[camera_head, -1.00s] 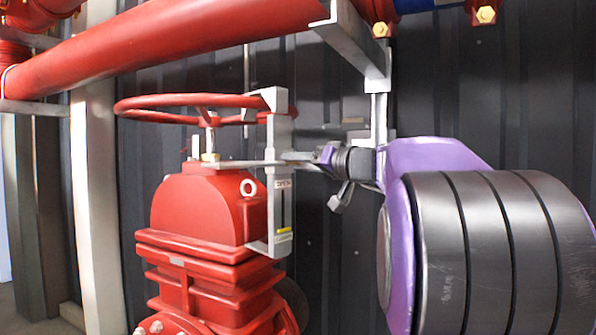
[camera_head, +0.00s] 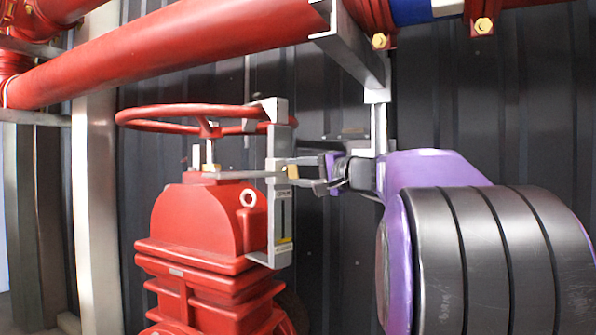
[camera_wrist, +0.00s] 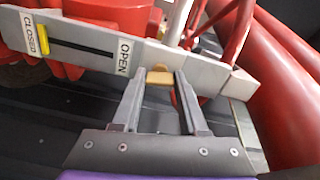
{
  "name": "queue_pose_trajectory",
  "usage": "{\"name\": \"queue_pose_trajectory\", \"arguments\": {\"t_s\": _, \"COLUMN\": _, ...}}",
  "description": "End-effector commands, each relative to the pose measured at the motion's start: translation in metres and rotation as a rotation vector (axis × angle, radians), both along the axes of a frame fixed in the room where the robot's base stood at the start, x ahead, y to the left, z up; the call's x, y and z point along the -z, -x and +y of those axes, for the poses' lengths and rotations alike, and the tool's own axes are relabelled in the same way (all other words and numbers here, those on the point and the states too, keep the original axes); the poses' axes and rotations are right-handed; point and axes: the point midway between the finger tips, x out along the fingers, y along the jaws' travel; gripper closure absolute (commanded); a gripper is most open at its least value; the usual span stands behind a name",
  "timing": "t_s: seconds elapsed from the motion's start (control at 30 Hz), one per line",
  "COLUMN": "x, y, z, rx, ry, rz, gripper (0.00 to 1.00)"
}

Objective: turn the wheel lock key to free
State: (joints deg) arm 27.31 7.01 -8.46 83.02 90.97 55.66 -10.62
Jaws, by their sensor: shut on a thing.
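The wheel lock key is a small brass piece (camera_wrist: 160,76) on the grey bracket beside the valve, at the OPEN end of its slot. It also shows in the head view (camera_head: 293,171). My gripper (camera_wrist: 158,84) has its two fingertips on either side of the key and is shut on it; in the head view my gripper (camera_head: 303,174) reaches in from the right. The red handwheel (camera_head: 190,117) sits above the red valve body (camera_head: 205,215). The grey bracket (camera_head: 279,150) stands upright at its right, reaching the wheel rim. Fingers partly hide the key.
A yellow marker (camera_wrist: 43,40) sits at the CLOSED end of the bracket slot. A large red pipe (camera_head: 170,52) crosses above, with a grey support (camera_head: 380,125) hanging behind my wrist. A dark ribbed wall (camera_head: 335,255) stands behind.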

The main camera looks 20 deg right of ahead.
Motion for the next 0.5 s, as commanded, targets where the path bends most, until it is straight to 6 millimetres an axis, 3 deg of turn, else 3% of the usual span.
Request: {"name": "queue_pose_trajectory", "arguments": {"t_s": 0.5, "x": -0.0016, "y": 0.0002, "z": -0.0001, "rx": 0.001, "ry": -0.183, "rz": 0.064, "gripper": 1.0}}
